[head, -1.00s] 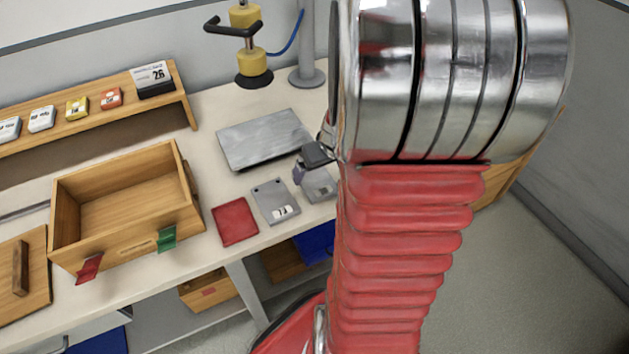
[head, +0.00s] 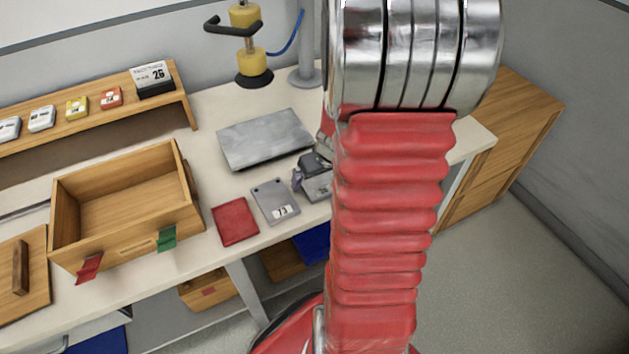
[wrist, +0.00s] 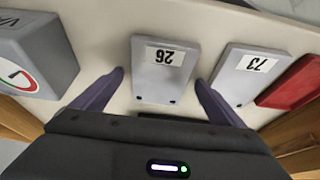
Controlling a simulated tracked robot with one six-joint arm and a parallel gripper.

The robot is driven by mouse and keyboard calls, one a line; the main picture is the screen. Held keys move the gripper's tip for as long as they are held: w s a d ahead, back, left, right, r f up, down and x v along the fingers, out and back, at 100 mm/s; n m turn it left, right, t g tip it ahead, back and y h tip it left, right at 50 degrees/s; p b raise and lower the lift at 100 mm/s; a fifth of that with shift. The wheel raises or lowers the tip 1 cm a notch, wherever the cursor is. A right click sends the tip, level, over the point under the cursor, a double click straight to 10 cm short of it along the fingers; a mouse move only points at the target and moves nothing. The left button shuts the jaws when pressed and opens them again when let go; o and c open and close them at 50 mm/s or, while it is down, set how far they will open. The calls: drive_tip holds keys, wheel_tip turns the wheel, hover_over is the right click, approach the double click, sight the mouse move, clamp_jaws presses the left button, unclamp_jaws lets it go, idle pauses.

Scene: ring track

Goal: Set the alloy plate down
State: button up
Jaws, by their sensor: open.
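A flat grey metal plate labelled 26 (wrist: 165,92) lies on the bench top, and part of it shows in the head view (head: 318,188). My gripper (wrist: 159,81) is open, with one purple finger on each side of this plate and gaps between fingers and plate. In the head view my gripper (head: 311,168) is small and partly hidden behind my red arm. A similar grey plate labelled 73 (head: 272,205) lies just left of it in the head view and to its right in the wrist view (wrist: 243,78).
A red plate (head: 235,222) lies beside the 73 plate. A larger grey slab (head: 263,140) lies behind. An open wooden drawer box (head: 125,190) stands left. A grey box with a round dial (wrist: 35,50) is left in the wrist view. The bench's front edge is close.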

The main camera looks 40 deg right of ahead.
sight(317, 181)
drive_tip(key=c, duration=1.7)
drive_tip(key=shift+o, duration=0.2)
drive_tip(key=shift+r, duration=0.1)
wheel_tip(317, 181, up, 10)
idle(0.4)
